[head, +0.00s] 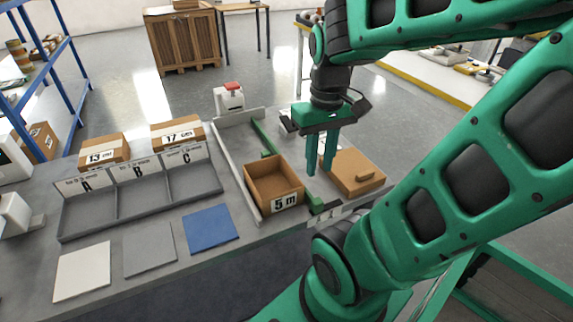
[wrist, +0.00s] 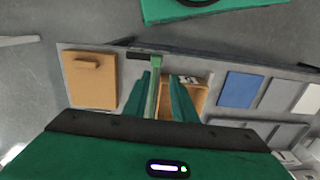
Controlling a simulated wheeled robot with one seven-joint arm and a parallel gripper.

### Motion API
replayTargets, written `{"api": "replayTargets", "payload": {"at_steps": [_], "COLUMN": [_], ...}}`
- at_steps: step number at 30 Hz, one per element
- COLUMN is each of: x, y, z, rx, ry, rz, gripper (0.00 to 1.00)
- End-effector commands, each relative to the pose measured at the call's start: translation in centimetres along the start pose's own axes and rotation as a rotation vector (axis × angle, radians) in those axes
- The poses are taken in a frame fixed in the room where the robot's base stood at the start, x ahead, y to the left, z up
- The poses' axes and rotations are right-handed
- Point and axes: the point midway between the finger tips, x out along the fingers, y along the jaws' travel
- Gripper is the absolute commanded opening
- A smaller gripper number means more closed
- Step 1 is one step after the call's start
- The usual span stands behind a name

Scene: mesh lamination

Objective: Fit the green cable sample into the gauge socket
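My gripper (head: 320,170) hangs fingers-down over the right part of the bench. Its two green fingers stand apart, and nothing shows held between them; in the wrist view my gripper (wrist: 160,76) has a clear gap. A long narrow green strip (head: 263,135) runs along the bench beside the box marked 5 m, ending in a green block (head: 316,204) at the front edge. The strip (wrist: 155,90) shows below the gap in the wrist view. I cannot tell whether this strip is the cable sample. I cannot make out a gauge socket for certain.
An open box marked 5 m (head: 274,194) stands left of the strip, and a closed cardboard box (head: 352,173) right of it. A grey tray marked A, B, C (head: 118,226) and white, grey and blue mats (head: 210,229) lie left. A red-topped device (head: 229,98) stands behind.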

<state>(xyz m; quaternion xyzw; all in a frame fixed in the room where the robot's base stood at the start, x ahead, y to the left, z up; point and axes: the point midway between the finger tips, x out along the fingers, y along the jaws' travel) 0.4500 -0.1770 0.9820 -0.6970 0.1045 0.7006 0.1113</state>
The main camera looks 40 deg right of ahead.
Motion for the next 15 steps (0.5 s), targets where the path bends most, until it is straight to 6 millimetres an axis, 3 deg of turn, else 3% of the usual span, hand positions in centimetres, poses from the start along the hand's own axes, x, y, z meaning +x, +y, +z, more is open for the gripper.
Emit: {"api": "replayTargets", "payload": {"at_steps": [8, 15], "x": [-0.7, 0.2], "y": [-1.7, -3.8], "z": [-9.7, -17.5], "rx": [-0.674, -1.239], "ry": [-0.003, -0.004], "rz": [0.003, 0.007], "gripper": [0.24, 0.24]}}
